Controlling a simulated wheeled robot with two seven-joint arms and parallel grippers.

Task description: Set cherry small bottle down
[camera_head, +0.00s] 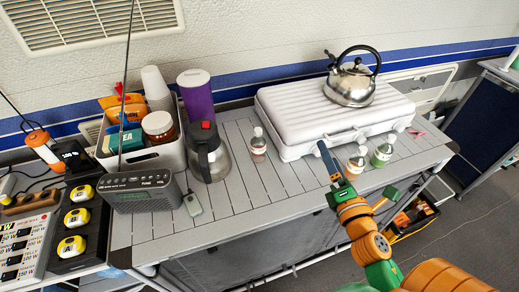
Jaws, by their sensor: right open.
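Three small clear-capped bottles stand upright on the grey slatted table (220,208). A bottle with a reddish-brown tint (258,146) stands left of the white case. A bottle with an orange-pink tint (356,161) and a green one (383,152) stand close together in front of the case. I cannot read the labels, so I cannot tell which is the cherry one. My right gripper (357,170) is open, with its fingers spread on the near side of the orange-pink bottle. I cannot tell whether it touches the bottle. My left gripper is out of view.
The white ribbed case (295,115) carries a steel kettle (350,84). A steel jug (208,155), a radio (140,193), a purple canister (197,96) and a filled bin (142,157) stand to the left. The table's front middle is clear.

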